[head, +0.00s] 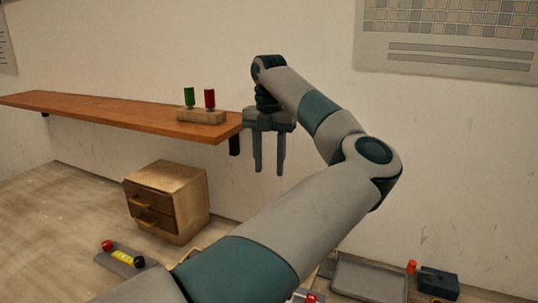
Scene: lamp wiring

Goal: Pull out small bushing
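My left gripper (268,166) hangs in the middle of the head view, fingers pointing down, just right of the shelf's end. Its two fingers are apart with nothing between them. My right gripper is not in view. I cannot make out a small bushing. A small wooden cabinet (167,200) with two drawers stands on the table, left of and below my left gripper. I cannot see inside its drawers. My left arm covers much of the lower middle of the table.
A wooden wall shelf (110,110) holds a block (202,116) with a green tool (189,97) and a red tool (209,99). A grey plate (122,259) with red and black ends lies front left. A grey tray (370,279) and dark box (438,282) sit right.

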